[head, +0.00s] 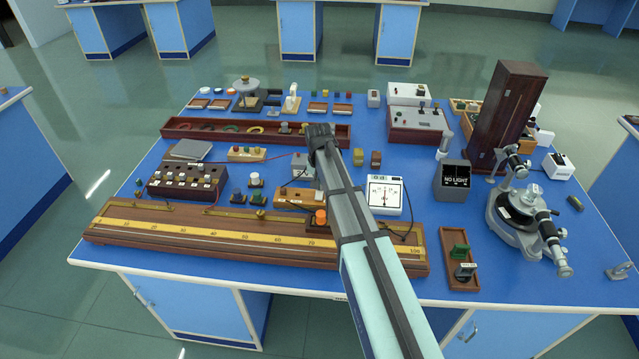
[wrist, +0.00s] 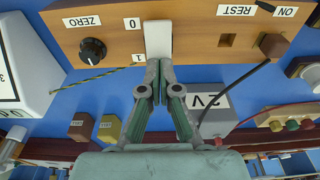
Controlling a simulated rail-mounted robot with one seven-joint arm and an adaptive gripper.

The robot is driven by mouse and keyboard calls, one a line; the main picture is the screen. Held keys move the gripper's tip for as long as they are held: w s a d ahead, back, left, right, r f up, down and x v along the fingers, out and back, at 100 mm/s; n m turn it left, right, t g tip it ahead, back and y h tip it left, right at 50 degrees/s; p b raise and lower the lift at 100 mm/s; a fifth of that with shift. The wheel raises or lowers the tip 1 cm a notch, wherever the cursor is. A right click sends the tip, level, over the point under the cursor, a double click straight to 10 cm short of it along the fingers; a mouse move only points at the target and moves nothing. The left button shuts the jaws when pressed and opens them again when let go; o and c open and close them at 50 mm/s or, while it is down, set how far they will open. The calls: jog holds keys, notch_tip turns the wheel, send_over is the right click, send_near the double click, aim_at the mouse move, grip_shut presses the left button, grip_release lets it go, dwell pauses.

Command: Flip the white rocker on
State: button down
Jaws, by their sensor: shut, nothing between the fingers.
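The white rocker (wrist: 158,38) is set in a wooden box (wrist: 205,30) at the top of the wrist view. A 0 is printed beside its upper end and a 1 beside its lower end; which end is pressed is unclear. My gripper (wrist: 158,68) is shut and empty. Its fingertips are at the rocker's lower end, near the 1; I cannot tell whether they touch it.
A black ZERO knob (wrist: 92,50) and a brown block (wrist: 273,46) are on the same box. A white meter (head: 385,194) stands right of it in the head view. A grey 2V box (wrist: 215,117) and small yellow (wrist: 109,128) and brown (wrist: 81,126) blocks are close by.

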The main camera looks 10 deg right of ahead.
jog(key=shift+w+d+f+g+p, duration=0.1)
jog(key=shift+w+f+g+p, duration=0.2)
jog(key=shift+w+g, duration=0.1)
jog(key=shift+s, duration=0.4)
jog(key=shift+s+a+r, duration=0.3)
jog(key=shift+s, duration=0.3)
